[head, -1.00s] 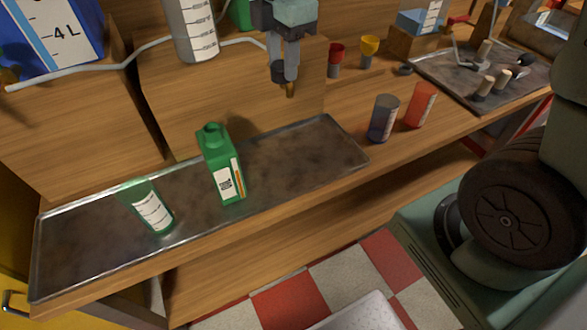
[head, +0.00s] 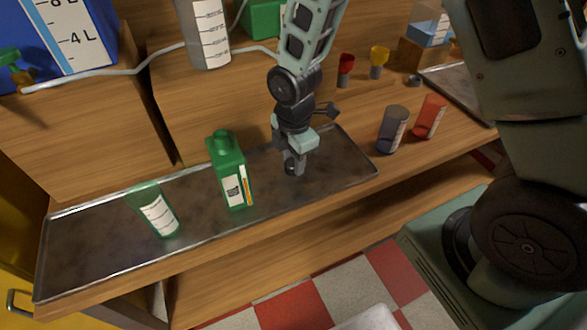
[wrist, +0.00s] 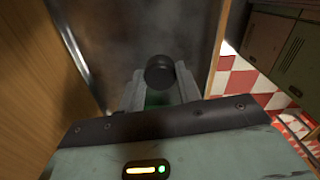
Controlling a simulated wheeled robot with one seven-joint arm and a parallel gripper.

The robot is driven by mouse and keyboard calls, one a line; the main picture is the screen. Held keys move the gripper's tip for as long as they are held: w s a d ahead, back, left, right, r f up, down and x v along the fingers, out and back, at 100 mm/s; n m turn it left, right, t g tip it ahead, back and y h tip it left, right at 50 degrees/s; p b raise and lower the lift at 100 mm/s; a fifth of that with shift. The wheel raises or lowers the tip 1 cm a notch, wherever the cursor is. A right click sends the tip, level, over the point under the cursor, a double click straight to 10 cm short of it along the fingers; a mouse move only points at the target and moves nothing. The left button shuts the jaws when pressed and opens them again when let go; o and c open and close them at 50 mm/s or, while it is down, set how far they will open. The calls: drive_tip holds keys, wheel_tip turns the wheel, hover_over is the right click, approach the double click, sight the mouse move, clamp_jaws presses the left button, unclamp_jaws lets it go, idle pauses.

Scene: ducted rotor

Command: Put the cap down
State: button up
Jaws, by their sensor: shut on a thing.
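The cap (wrist: 160,72) is a small dark round piece between the fingertips in the wrist view. My gripper (wrist: 158,80) is shut on it. In the head view my gripper (head: 293,169) points down over the right part of the metal tray (head: 100,262), right of the green bottle (head: 231,180). The cap is hard to make out there, and I cannot tell whether it touches the tray. The green bottle stands upright on the tray, its narrow neck bare at the top.
A green-tinted beaker (head: 157,214) stands on the tray left of the bottle. A grey cup (head: 393,130) and a red cup (head: 430,117) stand right of the tray. A raised wooden block (head: 230,95) lies behind. The tray around my gripper is clear.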

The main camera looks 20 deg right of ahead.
sight(293, 171)
drive_tip(key=shift+f, duration=2)
drive_tip(key=shift+f, duration=0.2)
drive_tip(key=o, duration=1)
drive_tip(key=shift+r, duration=0.1)
drive_tip(key=shift+c, duration=0.2)
